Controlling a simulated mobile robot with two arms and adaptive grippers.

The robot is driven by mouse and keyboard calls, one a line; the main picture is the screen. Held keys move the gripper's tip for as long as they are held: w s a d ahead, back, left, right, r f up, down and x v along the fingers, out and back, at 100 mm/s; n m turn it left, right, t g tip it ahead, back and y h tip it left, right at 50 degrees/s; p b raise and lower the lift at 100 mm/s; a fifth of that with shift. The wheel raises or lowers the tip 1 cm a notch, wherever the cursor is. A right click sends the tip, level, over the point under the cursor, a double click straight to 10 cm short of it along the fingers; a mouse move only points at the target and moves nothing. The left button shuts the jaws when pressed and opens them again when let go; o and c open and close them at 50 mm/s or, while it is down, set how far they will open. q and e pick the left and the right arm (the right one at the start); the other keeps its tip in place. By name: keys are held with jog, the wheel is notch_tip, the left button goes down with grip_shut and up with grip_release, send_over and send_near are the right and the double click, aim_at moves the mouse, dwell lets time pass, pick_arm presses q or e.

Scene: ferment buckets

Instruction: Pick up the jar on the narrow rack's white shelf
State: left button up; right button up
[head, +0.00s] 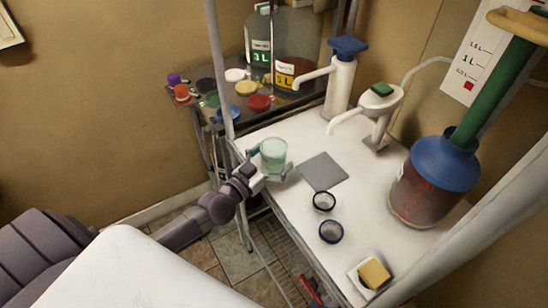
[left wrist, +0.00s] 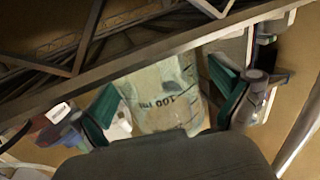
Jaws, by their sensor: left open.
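A small pale green glass jar (head: 273,157) stands at the near left edge of the white shelf (head: 290,189). In the left wrist view the jar (left wrist: 163,92) carries a "100" volume marking. My left gripper (head: 268,164) is at the jar, with its fingers on either side. In the left wrist view the open gripper (left wrist: 166,98) has green finger pads left and right of the jar, with a small gap showing at each side. My right gripper is not in view.
A grey square plate (head: 323,171) and two dark rings (head: 324,200) lie right of the jar. A rack post (head: 219,70) rises left of the jar. A yellow sponge (head: 374,274) sits near the front.

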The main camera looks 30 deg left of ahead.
pick_arm(q)
jog(key=shift+s, duration=0.1)
jog(key=shift+c, duration=0.3)
jog(key=c, duration=1.3)
jog(key=shift+r, duration=0.15)
